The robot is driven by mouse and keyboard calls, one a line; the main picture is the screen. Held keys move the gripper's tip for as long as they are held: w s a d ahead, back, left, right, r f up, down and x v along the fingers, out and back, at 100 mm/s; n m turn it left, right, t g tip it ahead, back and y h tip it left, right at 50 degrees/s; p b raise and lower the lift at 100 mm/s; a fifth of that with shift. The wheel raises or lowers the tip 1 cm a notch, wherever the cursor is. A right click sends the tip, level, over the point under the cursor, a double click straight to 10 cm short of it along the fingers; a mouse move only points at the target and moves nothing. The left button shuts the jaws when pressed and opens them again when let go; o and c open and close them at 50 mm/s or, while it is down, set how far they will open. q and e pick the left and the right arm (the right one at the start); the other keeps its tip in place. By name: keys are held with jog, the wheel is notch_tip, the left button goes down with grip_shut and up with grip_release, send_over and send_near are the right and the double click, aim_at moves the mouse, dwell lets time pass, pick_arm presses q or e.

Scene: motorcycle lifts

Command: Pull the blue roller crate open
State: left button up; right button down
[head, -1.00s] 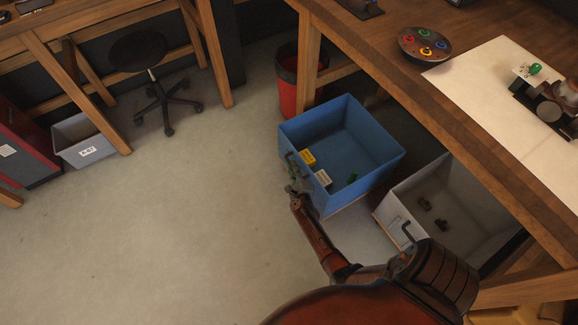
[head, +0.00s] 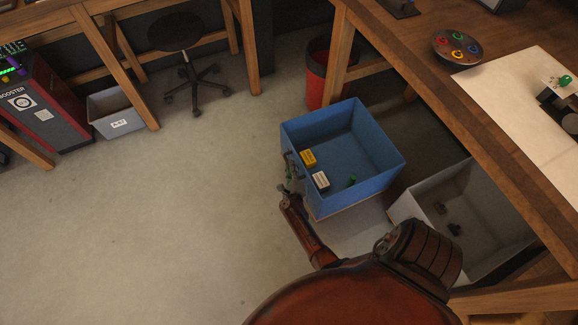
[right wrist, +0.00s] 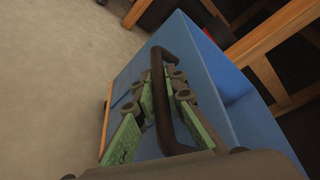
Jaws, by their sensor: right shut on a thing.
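The blue roller crate (head: 375,185) stands on the floor, partly out from under the wooden workbench. It holds a yellow box (head: 308,158), a white box (head: 320,180) and a small green item (head: 351,181). My right gripper (head: 287,172) is at the crate's near left side. In the right wrist view the gripper's green fingers (right wrist: 160,92) are shut around the dark bar handle (right wrist: 160,75) on the crate's blue front wall (right wrist: 203,75). In the head view the handle is mostly hidden by the gripper. My left gripper is not in view.
A grey crate (head: 403,207) stands right of the blue one, under the workbench (head: 450,100). A red bin (head: 318,75) stands behind it by a bench leg. The floor (head: 180,210) to the left is clear up to a stool (head: 190,70) and another grey bin (head: 118,122).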

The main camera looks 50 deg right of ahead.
dwell(0.3)
jog(key=c, duration=2)
grip_release()
jog(key=shift+o, duration=0.2)
